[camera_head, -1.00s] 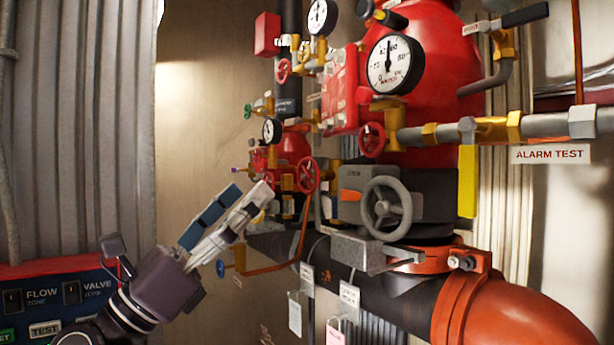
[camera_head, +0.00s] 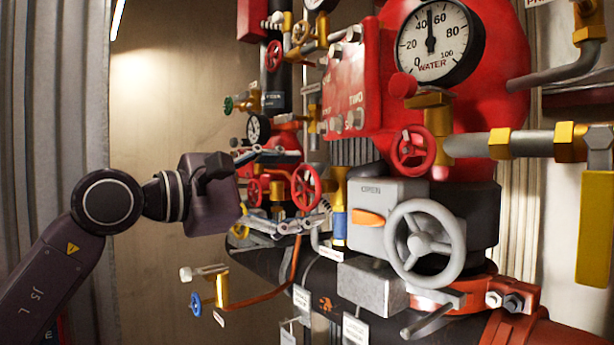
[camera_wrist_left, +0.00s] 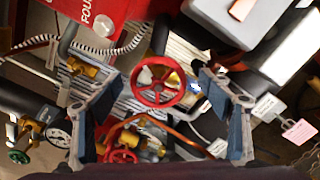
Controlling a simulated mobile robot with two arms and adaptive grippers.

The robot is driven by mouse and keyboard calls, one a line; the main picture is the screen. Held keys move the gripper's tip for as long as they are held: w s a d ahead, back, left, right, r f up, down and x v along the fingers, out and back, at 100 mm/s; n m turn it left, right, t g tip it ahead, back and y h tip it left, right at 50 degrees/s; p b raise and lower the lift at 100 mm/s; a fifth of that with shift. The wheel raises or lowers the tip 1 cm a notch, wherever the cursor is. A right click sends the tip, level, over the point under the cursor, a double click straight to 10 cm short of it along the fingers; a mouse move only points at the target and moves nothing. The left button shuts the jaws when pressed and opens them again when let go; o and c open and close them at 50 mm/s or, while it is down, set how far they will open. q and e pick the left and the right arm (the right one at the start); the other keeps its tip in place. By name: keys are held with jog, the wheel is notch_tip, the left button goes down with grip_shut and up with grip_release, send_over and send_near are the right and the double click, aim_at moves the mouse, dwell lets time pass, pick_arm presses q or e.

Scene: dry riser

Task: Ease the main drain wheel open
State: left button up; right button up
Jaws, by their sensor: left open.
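A red spoked handwheel (camera_head: 306,187) stands in front of the dark riser pipework, left of the grey valve body. I cannot read a label naming it as the main drain wheel. My left gripper (camera_head: 304,184) reaches in from the left, open and empty, with one finger above and one below this wheel. In the left wrist view the red wheel (camera_wrist_left: 157,84) sits between the spread fingers of the gripper (camera_wrist_left: 162,82), apart from both. How far the fingertips are from it in depth is unclear. My right gripper is not in view.
A large grey handwheel (camera_head: 425,243) on a grey box marked OPEN is to the right. Another red wheel (camera_head: 413,149) sits above it. A blue-handled brass valve (camera_head: 213,290) and hanging tags (camera_head: 355,328) are below. A water gauge (camera_head: 434,42) is at upper right.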

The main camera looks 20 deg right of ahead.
pick_arm(q)
jog(key=shift+w+d+f+p, duration=0.15)
jog(key=shift+w+d, duration=0.35)
jog(key=shift+w, duration=0.05)
jog(key=shift+w+d+f+p, duration=0.15)
jog(key=shift+w+d, duration=0.3)
jog(key=shift+w, duration=0.1)
jog(key=shift+s+r, duration=0.2)
jog(key=shift+s, duration=0.25)
jog(key=shift+c, duration=0.2)
jog(key=shift+w+f, duration=0.1)
jog(key=shift+w, duration=0.15)
jog(key=c, duration=1.1)
